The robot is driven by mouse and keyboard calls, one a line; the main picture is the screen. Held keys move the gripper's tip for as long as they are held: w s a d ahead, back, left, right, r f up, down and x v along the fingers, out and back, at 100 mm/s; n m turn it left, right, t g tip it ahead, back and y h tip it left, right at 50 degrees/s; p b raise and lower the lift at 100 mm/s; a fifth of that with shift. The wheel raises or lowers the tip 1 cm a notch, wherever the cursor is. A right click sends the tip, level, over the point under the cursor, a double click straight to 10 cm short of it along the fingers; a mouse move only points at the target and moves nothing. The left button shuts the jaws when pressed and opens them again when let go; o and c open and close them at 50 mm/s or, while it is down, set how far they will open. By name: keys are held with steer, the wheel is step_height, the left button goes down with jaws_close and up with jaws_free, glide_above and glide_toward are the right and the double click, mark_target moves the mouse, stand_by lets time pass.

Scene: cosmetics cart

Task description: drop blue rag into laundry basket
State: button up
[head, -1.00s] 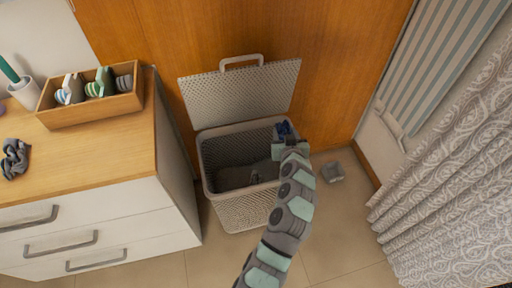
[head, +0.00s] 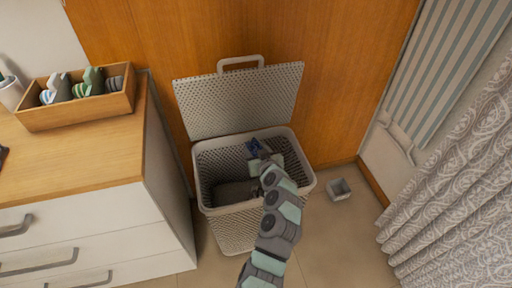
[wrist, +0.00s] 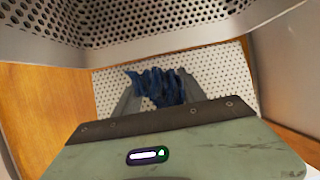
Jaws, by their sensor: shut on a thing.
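The blue rag (head: 254,147) is crumpled and held in my gripper (head: 257,151), which is shut on it. In the head view the rag is over the open mouth of the laundry basket (head: 238,226), towards its back rim. In the wrist view the dark blue rag (wrist: 158,86) bunches between the two grey fingers, with perforated basket or lid surface behind it. The basket is light grey and perforated, and its lid (head: 240,100) stands raised at the back. Dark grey cloth (head: 235,192) lies inside the basket. My arm covers part of the basket's right front.
A white drawer cabinet (head: 165,205) with a wooden top stands close left of the basket. On it is a wooden box (head: 75,112) with several small items. A small grey open box (head: 339,189) sits on the floor at right, near the patterned curtain (head: 450,180).

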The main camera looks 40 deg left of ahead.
steer(key=shift+f, duration=0.6)
steer(key=o, duration=1.4)
steer(key=shift+c, duration=0.2)
steer(key=shift+r, duration=0.15)
steer(key=shift+s+d+r, duration=0.15)
steer(key=shift+d, duration=0.15)
steer(key=p+v, duration=0.3)
steer(key=v, duration=0.7)
